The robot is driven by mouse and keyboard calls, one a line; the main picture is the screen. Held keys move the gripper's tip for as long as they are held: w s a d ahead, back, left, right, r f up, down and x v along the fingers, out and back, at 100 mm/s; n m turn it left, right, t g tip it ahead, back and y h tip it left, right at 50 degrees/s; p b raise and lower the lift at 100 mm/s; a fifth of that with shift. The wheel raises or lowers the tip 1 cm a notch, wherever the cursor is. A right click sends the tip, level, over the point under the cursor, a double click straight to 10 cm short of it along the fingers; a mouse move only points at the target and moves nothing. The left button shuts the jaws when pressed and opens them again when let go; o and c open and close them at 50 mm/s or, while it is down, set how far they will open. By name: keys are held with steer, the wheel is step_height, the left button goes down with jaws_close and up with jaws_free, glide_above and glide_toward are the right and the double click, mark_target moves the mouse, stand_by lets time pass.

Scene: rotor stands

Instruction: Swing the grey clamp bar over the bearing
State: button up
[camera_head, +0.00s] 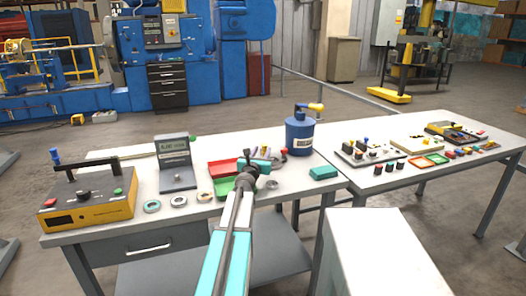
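My arm reaches up from the bottom middle to the near bench, and its dark end with my gripper (246,180) is over the green tray (223,187). The fingers are too small and dark to tell whether they are open or shut. I cannot pick out a grey clamp bar or a bearing with certainty. Several small rings, one of them at the left (152,206), lie flat in a row on the bench front, left of my gripper. A yellow box (88,208) with a dark raised bar (86,165) stands at the bench's left end.
A grey display stand (176,163), a red tray (222,168), a blue canister (299,135) and a teal block (323,173) are on the near bench (290,187). The right bench (425,175) bears several small fixtures. A pale box-like surface (378,250) is in front at right.

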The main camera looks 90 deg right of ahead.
steer(key=shift+v, duration=2.65)
steer(key=shift+s, duration=0.1)
